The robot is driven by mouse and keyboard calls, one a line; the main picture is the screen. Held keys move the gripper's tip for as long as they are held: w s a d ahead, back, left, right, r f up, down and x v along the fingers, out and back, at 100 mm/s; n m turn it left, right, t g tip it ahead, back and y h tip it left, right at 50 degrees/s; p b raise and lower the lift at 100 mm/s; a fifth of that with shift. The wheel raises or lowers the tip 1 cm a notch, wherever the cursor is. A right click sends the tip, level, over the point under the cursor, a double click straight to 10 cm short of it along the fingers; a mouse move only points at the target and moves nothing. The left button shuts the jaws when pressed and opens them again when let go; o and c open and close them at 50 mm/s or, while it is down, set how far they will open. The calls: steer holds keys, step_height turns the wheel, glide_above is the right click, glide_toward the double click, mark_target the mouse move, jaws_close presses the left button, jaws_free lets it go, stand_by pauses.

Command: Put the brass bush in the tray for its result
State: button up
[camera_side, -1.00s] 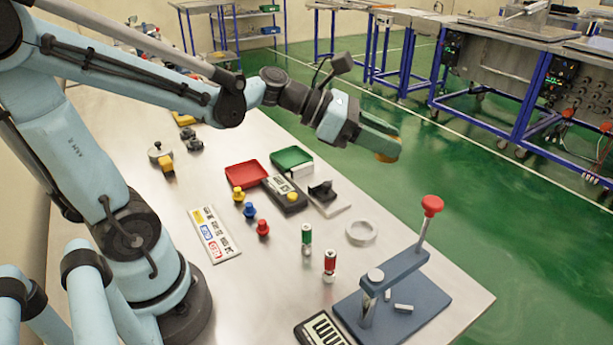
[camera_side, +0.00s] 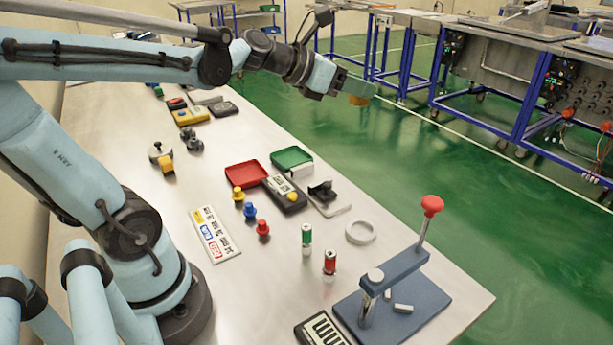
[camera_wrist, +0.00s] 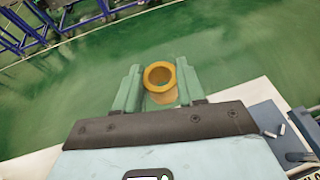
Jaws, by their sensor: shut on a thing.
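My gripper (camera_side: 348,88) is shut on the brass bush (camera_side: 359,99) and holds it in the air, beyond the far edge of the bench in the side view. In the wrist view the bush (camera_wrist: 160,82) is a yellow-brown ring between the two green fingers of my gripper (camera_wrist: 158,92), its open bore facing the camera. A red tray (camera_side: 246,174) and a green tray (camera_side: 291,157) lie on the bench below and left of the gripper. Both trays look empty.
A lever press (camera_side: 395,290) with a red knob stands at the near right. A white ring (camera_side: 361,232), red and green cylinders, coloured pegs and a label card (camera_side: 214,234) stand mid-bench. A dark gauge (camera_side: 284,195) lies beside the red tray. Green floor lies beyond the bench edge.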

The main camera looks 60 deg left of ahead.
steer(key=w+a+f+n+y, duration=0.2)
steer(key=w+a+f, duration=0.1)
steer(key=a+f, duration=0.45)
steer(key=n+y, duration=0.1)
steer(key=y, duration=0.1)
glide_above(291, 154)
step_height(291, 154, down, 13)
steer(key=shift+f, duration=0.15)
steer(key=shift+h, duration=0.4)
steer(key=shift+f, duration=2.1)
jaws_close()
steer(key=o, duration=1.2)
jaws_free()
steer(key=shift+r, duration=0.1)
